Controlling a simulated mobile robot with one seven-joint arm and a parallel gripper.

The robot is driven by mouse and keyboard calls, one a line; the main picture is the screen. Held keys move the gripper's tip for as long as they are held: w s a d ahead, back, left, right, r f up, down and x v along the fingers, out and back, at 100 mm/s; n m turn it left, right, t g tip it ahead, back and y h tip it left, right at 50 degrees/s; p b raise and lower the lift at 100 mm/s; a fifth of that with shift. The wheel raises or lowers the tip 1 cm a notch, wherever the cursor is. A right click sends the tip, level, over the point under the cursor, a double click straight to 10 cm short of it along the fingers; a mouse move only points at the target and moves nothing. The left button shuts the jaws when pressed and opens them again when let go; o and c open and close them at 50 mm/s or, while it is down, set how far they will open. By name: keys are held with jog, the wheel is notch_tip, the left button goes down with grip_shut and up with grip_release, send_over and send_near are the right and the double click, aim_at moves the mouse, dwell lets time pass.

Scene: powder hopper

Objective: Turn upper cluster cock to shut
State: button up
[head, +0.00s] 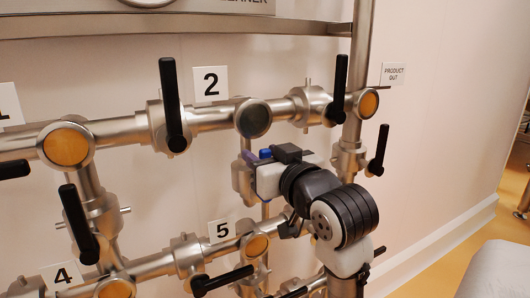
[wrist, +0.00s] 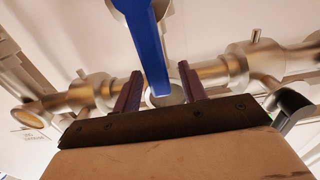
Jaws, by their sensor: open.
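A blue lever handle (wrist: 147,45) hangs down in the wrist view, its lower end between the two purple fingers of my gripper (wrist: 160,75). The fingers stand apart, one on each side of the handle, and I see a gap to each. In the head view only a small blue bit (head: 265,154) shows beside my gripper (head: 257,160), right of centre below the upper pipe. My gripper and wrist hide the rest of that cock there. I cannot tell from a label which cock is the upper cluster one.
Steel pipes with black-handled cocks surround my arm: a handle by label 2 (head: 172,105), one at upper right (head: 340,88), one below PRODUCT OUT (head: 379,150), and one by label 5 (head: 222,281). Free floor (head: 495,225) shows at far right.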

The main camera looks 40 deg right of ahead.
grip_shut()
dwell(0.5)
